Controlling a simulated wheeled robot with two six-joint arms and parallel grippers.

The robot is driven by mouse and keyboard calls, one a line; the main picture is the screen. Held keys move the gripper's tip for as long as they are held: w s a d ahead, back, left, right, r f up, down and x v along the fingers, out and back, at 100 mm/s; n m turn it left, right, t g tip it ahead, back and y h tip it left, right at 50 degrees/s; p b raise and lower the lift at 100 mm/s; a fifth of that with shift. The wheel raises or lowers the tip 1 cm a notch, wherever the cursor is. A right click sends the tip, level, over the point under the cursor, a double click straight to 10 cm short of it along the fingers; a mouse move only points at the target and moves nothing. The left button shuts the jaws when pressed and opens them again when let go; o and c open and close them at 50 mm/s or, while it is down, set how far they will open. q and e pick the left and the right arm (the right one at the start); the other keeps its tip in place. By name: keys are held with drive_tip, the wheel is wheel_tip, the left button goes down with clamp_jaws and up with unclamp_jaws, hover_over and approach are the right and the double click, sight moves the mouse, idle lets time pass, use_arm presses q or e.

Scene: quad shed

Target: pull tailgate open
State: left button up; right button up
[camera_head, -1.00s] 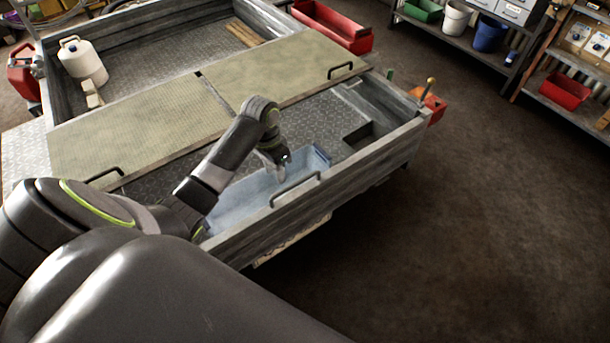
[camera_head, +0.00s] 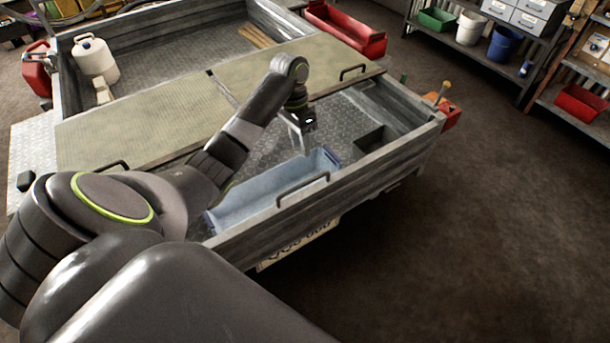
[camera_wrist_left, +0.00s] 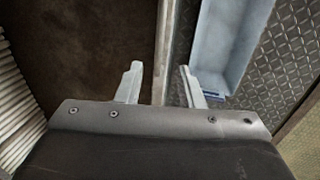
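The tailgate (camera_head: 370,183) is the grey weathered board along the trailer's near side. It stands upright, with a dark bar handle (camera_head: 303,188) on its top edge. My left gripper (camera_head: 303,148) is above the trailer bed, behind the handle and apart from it. In the left wrist view its two fingers (camera_wrist_left: 162,85) are spread with nothing held between them. The tailgate's top edge (camera_wrist_left: 165,40) runs between and beyond the fingertips there; the handle is not visible in that view. My right gripper is not in view.
A pale blue bin (camera_head: 262,190) lies in the bed just behind the tailgate. Tan lid panels (camera_head: 140,125) with handles cover the bed's middle. Shelves with buckets (camera_head: 505,45) stand at the back right. The dark floor (camera_head: 480,230) right of the trailer is clear.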

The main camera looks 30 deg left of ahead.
use_arm(q)
drive_tip(key=f, duration=0.3)
drive_tip(key=d+f+b, duration=0.1)
drive_tip(key=f, duration=0.2)
drive_tip(key=f+b, duration=0.1)
drive_tip(key=f, duration=0.2)
drive_tip(key=shift+s+d+f, duration=0.4)
drive_tip(key=shift+d+f, duration=0.1)
drive_tip(key=shift+f, duration=0.65)
drive_tip(key=shift+c, duration=0.2)
clamp_jaws()
